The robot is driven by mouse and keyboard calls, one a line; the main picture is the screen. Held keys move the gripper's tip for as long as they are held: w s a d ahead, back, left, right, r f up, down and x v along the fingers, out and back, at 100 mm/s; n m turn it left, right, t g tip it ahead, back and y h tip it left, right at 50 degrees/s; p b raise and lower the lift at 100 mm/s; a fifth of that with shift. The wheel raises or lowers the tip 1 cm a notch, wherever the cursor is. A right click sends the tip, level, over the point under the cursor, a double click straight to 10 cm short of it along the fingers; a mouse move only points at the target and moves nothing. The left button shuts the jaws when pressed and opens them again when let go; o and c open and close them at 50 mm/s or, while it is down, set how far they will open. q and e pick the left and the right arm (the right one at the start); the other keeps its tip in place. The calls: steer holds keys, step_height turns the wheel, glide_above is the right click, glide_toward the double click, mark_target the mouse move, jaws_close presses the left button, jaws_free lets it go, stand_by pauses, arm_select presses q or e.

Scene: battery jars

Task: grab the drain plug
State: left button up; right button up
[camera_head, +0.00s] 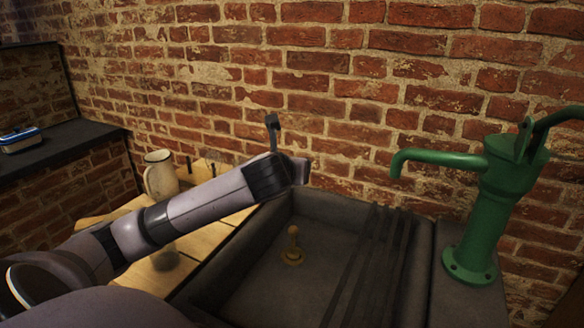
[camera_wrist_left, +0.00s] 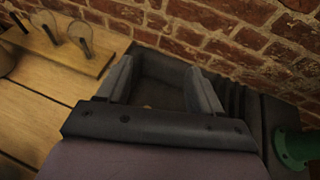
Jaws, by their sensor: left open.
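The brass drain plug (camera_head: 292,251), with an upright knob on a round base, stands on the floor of the dark stone sink (camera_head: 250,290). My left gripper (camera_head: 289,145) is above the sink's back part, higher than the plug and apart from it. Its two fingers are spread with nothing between them, as the left wrist view (camera_wrist_left: 161,68) also shows. In that view a small tan spot low between the fingers may be the plug's top; the gripper body hides the rest. My right gripper is not in view.
A green hand pump (camera_head: 480,210) stands on the sink's right ledge, its spout over the ribbed side. A pale jug (camera_head: 160,175) stands on the wooden counter to the left. A brick wall (camera_head: 330,80) closes the back. The sink around the plug is clear.

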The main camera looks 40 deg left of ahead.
arm_select(q)
steer(key=t+p, duration=0.1)
glide_above(293, 231)
steer(key=d, duration=0.3)
step_height(293, 231, down, 7)
steer(key=shift+g, duration=0.6)
steer(key=s+f, duration=0.1)
steer(key=f, duration=0.3)
steer(key=s+f, duration=0.2)
steer(key=f, duration=0.2)
steer(key=s+f+p, duration=0.1)
steer(key=f, duration=0.4)
steer(key=shift+s+a, duration=0.1)
steer(key=shift+s, duration=0.2)
steer(key=shift+x, duration=0.8)
steer(key=shift+r+b+x, duration=0.1)
steer(key=shift+r+x, duration=0.05)
steer(key=shift+x, duration=0.75)
steer(key=shift+r+b+x, duration=0.15)
steer(key=shift+x, duration=0.8)
steer(key=shift+r+b+x, duration=0.1)
steer(key=shift+r+x, duration=0.1)
steer(key=shift+x, duration=0.7)
steer(key=shift+w+a, duration=0.1)
steer(key=shift+w, duration=0.05)
jaws_close()
steer(key=shift+r, duration=0.1)
